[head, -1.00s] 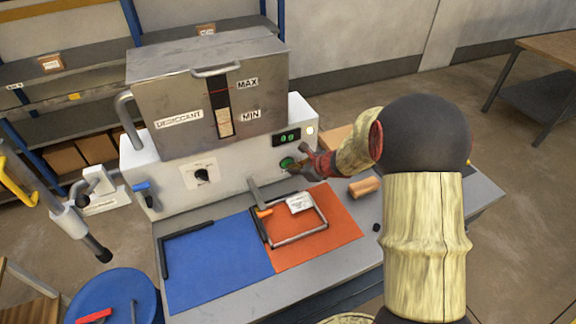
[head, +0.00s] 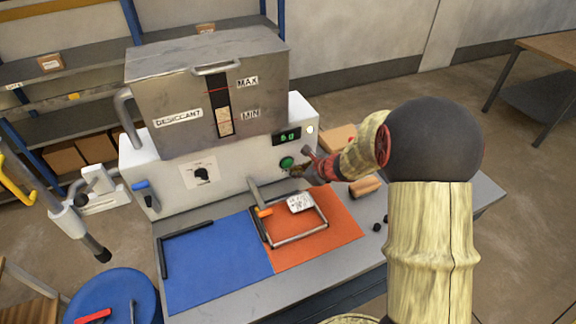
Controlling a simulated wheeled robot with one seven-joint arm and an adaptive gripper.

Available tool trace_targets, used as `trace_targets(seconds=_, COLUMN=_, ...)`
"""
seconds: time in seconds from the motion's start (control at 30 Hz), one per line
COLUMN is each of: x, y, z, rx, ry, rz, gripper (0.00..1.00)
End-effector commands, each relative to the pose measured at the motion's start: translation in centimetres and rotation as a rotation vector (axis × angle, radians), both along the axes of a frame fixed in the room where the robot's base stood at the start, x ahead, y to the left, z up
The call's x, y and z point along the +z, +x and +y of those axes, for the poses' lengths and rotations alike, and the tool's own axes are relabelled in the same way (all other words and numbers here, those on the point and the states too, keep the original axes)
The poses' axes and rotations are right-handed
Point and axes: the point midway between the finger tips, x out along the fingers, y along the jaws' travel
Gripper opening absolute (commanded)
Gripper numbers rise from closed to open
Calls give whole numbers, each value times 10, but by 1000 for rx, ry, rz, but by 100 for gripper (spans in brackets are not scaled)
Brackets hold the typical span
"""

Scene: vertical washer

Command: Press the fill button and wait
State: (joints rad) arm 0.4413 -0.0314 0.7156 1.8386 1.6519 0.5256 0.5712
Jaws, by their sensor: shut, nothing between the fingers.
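The green fill button (head: 287,163) sits on the front of the white machine (head: 245,155), below a small display (head: 288,136) with green digits. My gripper (head: 296,172) is shut and empty. Its tip is just below and right of the button, and the button's face shows clear. A metal hopper (head: 180,95) labelled DESICCANT stands on top of the machine. Its level window (head: 222,105) shows pale material near the bottom, around the MIN label and well below the red MAX line.
A black dial (head: 201,174) and a blue-handled valve (head: 145,193) are on the machine's left front. A blue mat (head: 215,265) and an orange mat (head: 335,240) with a metal frame (head: 298,236) lie before it. Brown blocks (head: 365,188) lie under my arm.

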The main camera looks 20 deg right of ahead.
Motion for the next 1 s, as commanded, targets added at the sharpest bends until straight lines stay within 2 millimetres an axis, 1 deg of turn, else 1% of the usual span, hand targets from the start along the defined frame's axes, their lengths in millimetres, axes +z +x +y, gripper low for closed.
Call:
trace_targets(seconds=0.23, x=0, y=-2, z=0, rx=-1, ry=-1, rz=-1, gripper=0)
trace_targets(seconds=0.7, x=0, y=-43, z=0, rx=0, ry=-1, rz=-2, gripper=0)
trace_targets(seconds=0.8, x=0, y=-48, z=0, rx=0, ry=-1, rz=-2, gripper=0)
trace_targets(seconds=1.0, x=1, y=-50, z=0, rx=1, ry=0, rz=-1, gripper=0)
